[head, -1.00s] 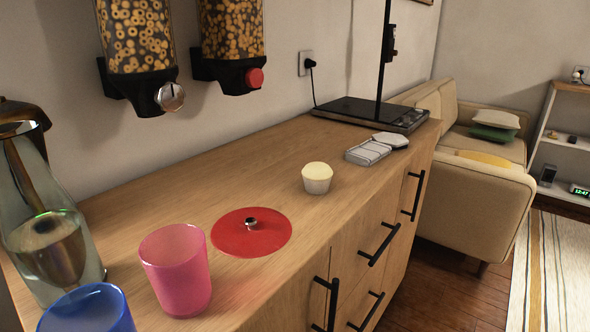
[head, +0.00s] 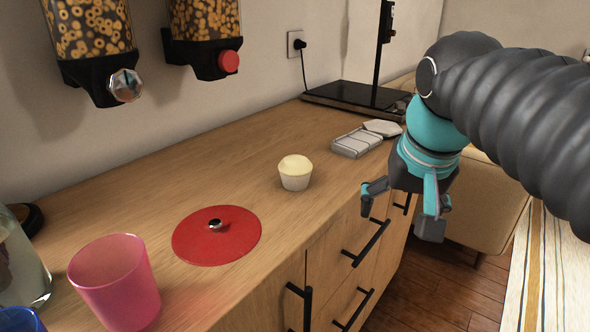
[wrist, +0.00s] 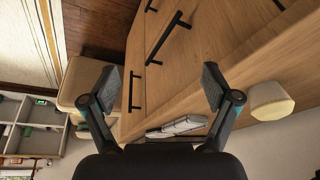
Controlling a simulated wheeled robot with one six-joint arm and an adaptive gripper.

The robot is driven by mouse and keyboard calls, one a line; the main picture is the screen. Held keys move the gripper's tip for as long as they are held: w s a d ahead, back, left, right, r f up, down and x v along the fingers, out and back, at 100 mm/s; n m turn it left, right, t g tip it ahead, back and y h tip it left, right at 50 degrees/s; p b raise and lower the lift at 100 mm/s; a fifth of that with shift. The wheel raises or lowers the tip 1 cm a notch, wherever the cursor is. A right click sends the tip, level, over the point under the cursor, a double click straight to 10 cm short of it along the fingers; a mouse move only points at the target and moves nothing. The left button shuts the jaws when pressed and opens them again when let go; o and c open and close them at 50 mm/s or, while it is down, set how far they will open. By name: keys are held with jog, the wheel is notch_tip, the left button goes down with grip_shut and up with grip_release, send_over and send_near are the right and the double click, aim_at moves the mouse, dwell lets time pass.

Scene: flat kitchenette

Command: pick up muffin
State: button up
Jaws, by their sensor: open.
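The muffin (head: 295,173) has a pale yellow top and a whitish cup. It stands upright on the wooden counter, right of the red lid. In the wrist view the muffin (wrist: 271,101) shows at the right, outside the fingers. My gripper (head: 400,212) is open and empty, to the right of the muffin and apart from it, out past the counter's front edge. In the wrist view both fingers of my gripper (wrist: 160,88) are spread, with the counter's drawer fronts between and beyond them.
A red lid (head: 217,237) with a knob lies flat left of the muffin. A pink cup (head: 115,283) stands at the front left. A grey-white item (head: 357,143) lies behind the muffin. Cereal dispensers (head: 205,35) hang on the wall. The counter around the muffin is clear.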

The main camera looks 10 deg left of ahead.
jog(key=w+a+r+g, duration=0.2)
jog(key=w+a+r, duration=0.4)
jog(key=a+r, duration=0.35)
jog(key=m, duration=0.1)
send_near(295, 158)
jog(key=shift+g+h, duration=0.3)
jog(key=f, duration=0.4)
jog(key=w+f, duration=0.1)
jog(key=f, duration=0.2)
jog(key=shift+a+b, duration=0.3)
jog(key=shift+a, duration=0.1)
jog(key=shift+w+d+f+b, duration=0.1)
jog(key=shift+w+f+b, duration=0.05)
jog(key=shift+f, duration=0.7)
jog(key=shift+w+d+f+b, duration=0.1)
jog(key=shift+w+f+b, duration=0.1)
jog(key=shift+f, duration=0.65)
jog(key=shift+w+d+f+b, duration=0.1)
jog(key=shift+f+b, duration=0.05)
jog(key=shift+f, duration=0.65)
jog(key=shift+c, duration=0.2)
jog(key=c, duration=1.2)
